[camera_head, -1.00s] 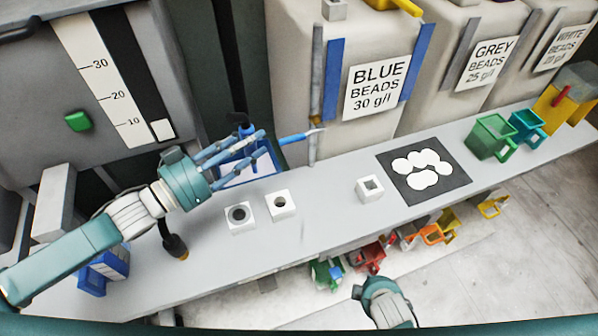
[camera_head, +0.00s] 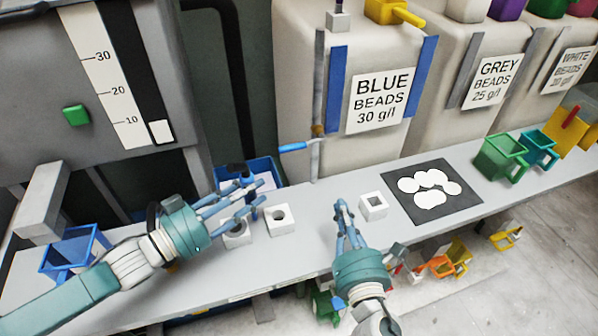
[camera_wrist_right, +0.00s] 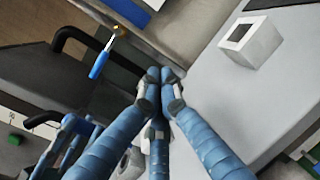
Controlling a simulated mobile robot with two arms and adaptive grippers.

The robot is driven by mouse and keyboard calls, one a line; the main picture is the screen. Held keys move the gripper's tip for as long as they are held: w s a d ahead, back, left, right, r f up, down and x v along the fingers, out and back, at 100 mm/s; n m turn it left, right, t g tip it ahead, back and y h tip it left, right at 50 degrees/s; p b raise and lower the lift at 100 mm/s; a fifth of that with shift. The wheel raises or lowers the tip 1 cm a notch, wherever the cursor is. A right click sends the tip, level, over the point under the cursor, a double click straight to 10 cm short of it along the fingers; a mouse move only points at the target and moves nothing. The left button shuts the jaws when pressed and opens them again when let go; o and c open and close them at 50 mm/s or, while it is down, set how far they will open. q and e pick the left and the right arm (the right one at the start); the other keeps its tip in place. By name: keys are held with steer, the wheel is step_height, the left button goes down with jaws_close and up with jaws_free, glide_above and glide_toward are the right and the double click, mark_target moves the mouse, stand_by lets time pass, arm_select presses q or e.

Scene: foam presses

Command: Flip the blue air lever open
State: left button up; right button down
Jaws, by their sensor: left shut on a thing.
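The blue air lever (camera_head: 293,147) sticks out to the left, roughly level, from a thin upright pipe (camera_head: 315,160) at the blue beads hopper. It also shows in the right wrist view (camera_wrist_right: 98,65), with a brass-coloured end.
White blocks stand on the bench (camera_head: 310,240): one (camera_head: 237,238) under my left gripper, one (camera_head: 281,222) between the grippers, one (camera_head: 373,206) right of my right gripper. A blue bin (camera_head: 268,170) stands behind my left gripper. A dark mat (camera_head: 455,212) lies further right.

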mark_target(301, 146)
arm_select(q)
steer(key=shift+s+f, duration=0.1)
steer(key=shift+f, duration=0.55)
arm_select(e)
steer(key=s+a+n+y, duration=0.1)
steer(key=a+n+y, duration=0.2)
steer(key=a+n, duration=0.3)
steer(key=shift+a+r+n+y, duration=0.15)
steer(key=shift+r+n+y, duration=0.2)
steer(key=shift+n, duration=0.35)
arm_select(q)
steer(key=shift+r, duration=0.1)
arm_select(e)
steer(key=shift+w, duration=0.1)
